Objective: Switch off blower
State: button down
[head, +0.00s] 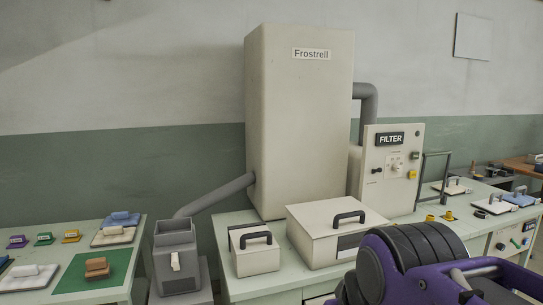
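No label in view reads "blower". A panel labelled FILTER (390,170) stands to the right, with a central dial, small knobs and a yellow button. I cannot tell the switch's position. My purple and black arm fills the lower right; my gripper's fingertips do not show.
Two cream lidded boxes with black handles, a small one (255,250) and a larger one (330,232), stand on the middle bench before the cabinet. The left table (128,262) holds coloured blocks and a green mat (75,273). My arm hides part of the bench.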

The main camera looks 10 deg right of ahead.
aim_at(379, 170)
jog(key=i+l, duration=0.15)
jog(key=l, duration=0.15)
jog(key=i+l+u, duration=0.2)
jog(key=i+l, duration=0.15)
jog(key=l, duration=0.25)
jog(key=i+l, duration=0.1)
jog(key=l, duration=0.25)
jog(key=i+l+u, duration=0.1)
jog(key=l, duration=0.2)
jog(key=i+l, duration=0.15)
jog(key=l, duration=0.15)
jog(key=i+l, duration=0.15)
jog(key=l, duration=0.2)
jog(key=i+l, duration=0.15)
jog(key=l, duration=0.15)
jog(key=i+l, duration=0.15)
jog(key=l, duration=0.2)
jog(key=i+l, duration=0.15)
jog(key=l, duration=0.35)
jog(key=k+l+u, duration=0.3)
jog(key=z, duration=0.2)
jog(key=i+j, duration=0.35)
jog(key=l+z, duration=0.05)
